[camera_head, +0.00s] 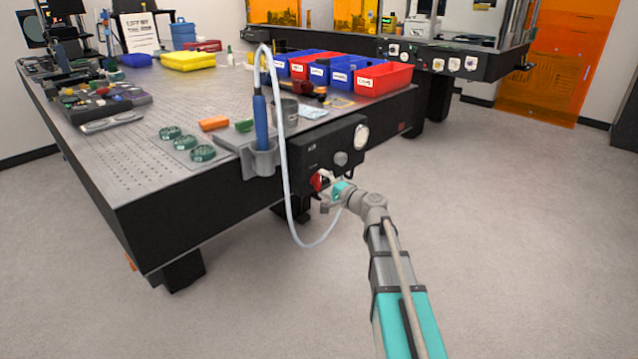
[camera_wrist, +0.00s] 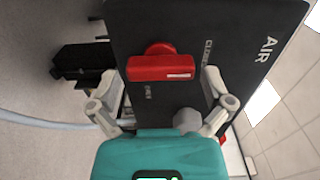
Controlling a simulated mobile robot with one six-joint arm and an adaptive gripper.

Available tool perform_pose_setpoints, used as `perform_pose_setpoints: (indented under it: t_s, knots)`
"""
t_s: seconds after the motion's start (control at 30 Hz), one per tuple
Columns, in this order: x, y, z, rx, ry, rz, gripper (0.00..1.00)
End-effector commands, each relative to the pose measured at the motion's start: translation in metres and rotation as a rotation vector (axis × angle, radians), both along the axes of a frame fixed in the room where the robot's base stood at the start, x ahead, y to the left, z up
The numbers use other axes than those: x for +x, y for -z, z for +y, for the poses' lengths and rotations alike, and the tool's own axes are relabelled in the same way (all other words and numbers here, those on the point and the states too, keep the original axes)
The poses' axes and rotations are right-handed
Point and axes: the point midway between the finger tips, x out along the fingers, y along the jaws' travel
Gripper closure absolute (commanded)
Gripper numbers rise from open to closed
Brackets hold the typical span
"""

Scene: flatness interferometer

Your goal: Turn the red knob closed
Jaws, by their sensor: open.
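The red knob (camera_wrist: 160,68) is a bar-shaped handle with a white mark near one end, on the black AIR panel (camera_wrist: 230,25). In the wrist view its bar lies across the picture, between my fingers. The word CLOSED shows to its right and a smaller, partly hidden word below it. In the head view the red knob (camera_head: 317,181) shows just left of my gripper (camera_head: 326,191), which partly covers it. In the wrist view my gripper (camera_wrist: 162,88) is open, one finger on each side of the knob; I cannot tell whether either touches it.
A grey knob (camera_head: 341,158) and a round gauge (camera_head: 361,138) sit on the same panel. A pale hose (camera_head: 285,165) loops down from a blue tool (camera_head: 261,120) in a holder, left of the panel. The floor right of my arm is clear.

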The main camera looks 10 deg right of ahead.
Motion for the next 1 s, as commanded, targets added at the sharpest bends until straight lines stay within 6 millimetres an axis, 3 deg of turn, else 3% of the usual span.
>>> perform_pose_setpoints:
  t_s: [0.5, 0.73, 1.0]
  knots:
    - [-0.065, 0.0, -0.046, 0.0, 0.002, 0.0, 0.0]
    - [-0.081, 0.0, -0.059, 0.0, 0.001, 0.0, 0.0]
    - [-0.085, 0.0, -0.062, 0.0, -0.001, 0.0, 0.0]
